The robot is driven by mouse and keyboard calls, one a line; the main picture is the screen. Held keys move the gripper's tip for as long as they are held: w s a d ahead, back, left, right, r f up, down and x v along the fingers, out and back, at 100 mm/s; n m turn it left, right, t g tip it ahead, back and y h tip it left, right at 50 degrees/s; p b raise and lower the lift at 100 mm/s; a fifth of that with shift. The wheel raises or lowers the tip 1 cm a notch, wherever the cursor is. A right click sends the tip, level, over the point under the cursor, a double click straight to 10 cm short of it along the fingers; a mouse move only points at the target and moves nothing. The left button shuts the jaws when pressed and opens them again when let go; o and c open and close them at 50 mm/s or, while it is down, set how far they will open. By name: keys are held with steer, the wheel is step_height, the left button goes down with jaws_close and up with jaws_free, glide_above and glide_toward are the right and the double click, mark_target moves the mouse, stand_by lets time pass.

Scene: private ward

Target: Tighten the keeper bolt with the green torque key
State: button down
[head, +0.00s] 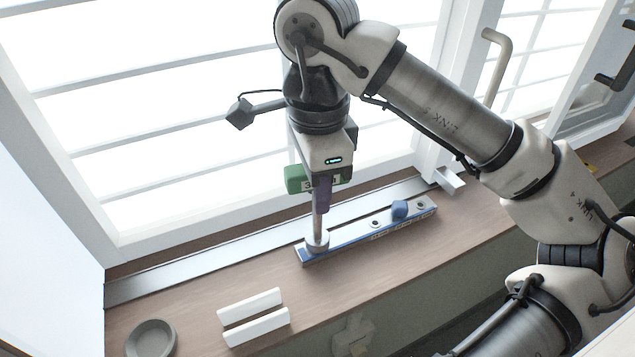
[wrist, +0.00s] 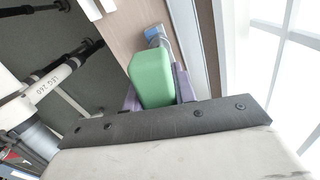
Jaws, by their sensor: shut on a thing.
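The green torque key (head: 297,179) is upright in my gripper (head: 320,190), its green grip partly hidden by a purple finger. In the wrist view, the green grip (wrist: 152,78) sits between the two purple fingers. The key's metal shaft runs down to a wide round end at the left end of the blue-and-white keeper bar (head: 345,242). This end appears to touch the bar, and whatever bolt is under it is hidden. A blue knob (head: 400,209) and small dark round spots show along the bar's right part.
The bar lies on a brown wooden sill (head: 200,290) below a barred window (head: 150,130). A metal track (head: 190,268) runs behind the bar. A window handle (head: 495,65) stands at upper right.

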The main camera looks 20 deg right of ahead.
steer(key=shift+m, duration=0.4)
step_height(320, 180, up, 6)
steer(key=p, duration=0.4)
steer(key=shift+r, duration=0.2)
steer(key=shift+f, duration=0.2)
